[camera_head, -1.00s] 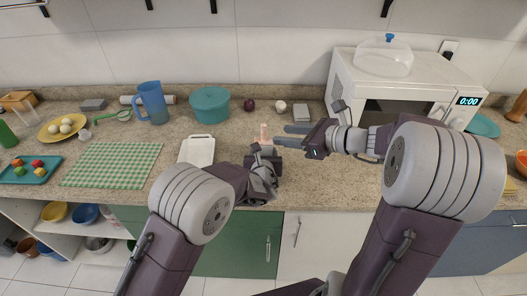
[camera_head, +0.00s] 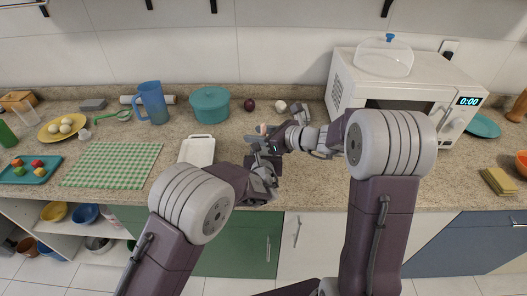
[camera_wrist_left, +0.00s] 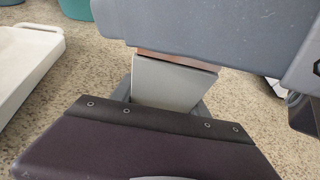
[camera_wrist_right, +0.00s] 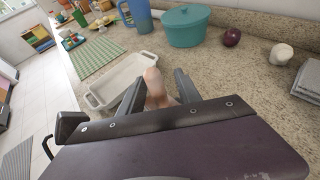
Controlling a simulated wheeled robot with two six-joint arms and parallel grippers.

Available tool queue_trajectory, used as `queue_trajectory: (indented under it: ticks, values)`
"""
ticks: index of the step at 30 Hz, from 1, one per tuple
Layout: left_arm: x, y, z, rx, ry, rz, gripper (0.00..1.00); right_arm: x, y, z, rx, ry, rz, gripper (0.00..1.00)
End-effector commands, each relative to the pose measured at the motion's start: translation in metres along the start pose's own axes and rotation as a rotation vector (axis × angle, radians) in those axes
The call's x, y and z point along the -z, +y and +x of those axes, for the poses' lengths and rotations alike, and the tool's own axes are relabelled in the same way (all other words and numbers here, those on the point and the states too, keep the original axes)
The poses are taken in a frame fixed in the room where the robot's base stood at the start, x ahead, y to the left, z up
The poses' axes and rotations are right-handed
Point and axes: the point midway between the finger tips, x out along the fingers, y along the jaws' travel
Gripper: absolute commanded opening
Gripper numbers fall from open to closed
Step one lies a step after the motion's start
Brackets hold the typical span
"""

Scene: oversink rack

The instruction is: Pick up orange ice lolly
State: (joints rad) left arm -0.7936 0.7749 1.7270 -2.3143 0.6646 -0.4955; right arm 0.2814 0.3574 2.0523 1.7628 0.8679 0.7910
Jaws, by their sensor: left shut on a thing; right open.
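The orange ice lolly (camera_wrist_right: 152,75) looks pinkish-orange with a rounded top. It stands upright between the two fingers of my right gripper (camera_wrist_right: 158,88), which is open. In the head view the lolly (camera_head: 262,128) is a small patch, partly hidden by my right gripper (camera_head: 260,137). My left gripper (camera_head: 262,152) is just below, shut on the lolly's lower part, which is mostly hidden. In the left wrist view a pale grey slab with a brown edge shows between the jaws, and a large grey part of my right gripper covers the upper area.
A white tray (camera_head: 197,150) lies just left of my grippers. A teal pot (camera_head: 209,106), a dark onion (camera_head: 249,105) and a pale mushroom-like item (camera_head: 280,106) stand behind. The microwave (camera_head: 405,95) is at right. A green checked mat (camera_head: 112,164) lies further left.

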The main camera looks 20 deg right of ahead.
Motion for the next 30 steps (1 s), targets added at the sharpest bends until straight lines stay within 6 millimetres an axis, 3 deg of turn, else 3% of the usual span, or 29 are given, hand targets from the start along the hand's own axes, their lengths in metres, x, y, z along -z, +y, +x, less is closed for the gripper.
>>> queue_trajectory:
  ticks: [8,12,30]
  values:
    - [-0.0001,0.0002,0.0001,0.0,0.0,0.0,0.1,-0.0005,0.0,0.0062,0.0,-0.001,-0.001,0.4]
    - [-0.0001,0.0001,0.0001,0.0,0.0,0.0,0.1,-0.0004,-0.0001,0.006,0.001,-0.001,-0.001,0.01]
    - [-0.0006,0.0009,0.0003,-0.002,-0.002,-0.001,0.1,0.0026,0.0,0.006,0.001,0.006,0.001,0.0]
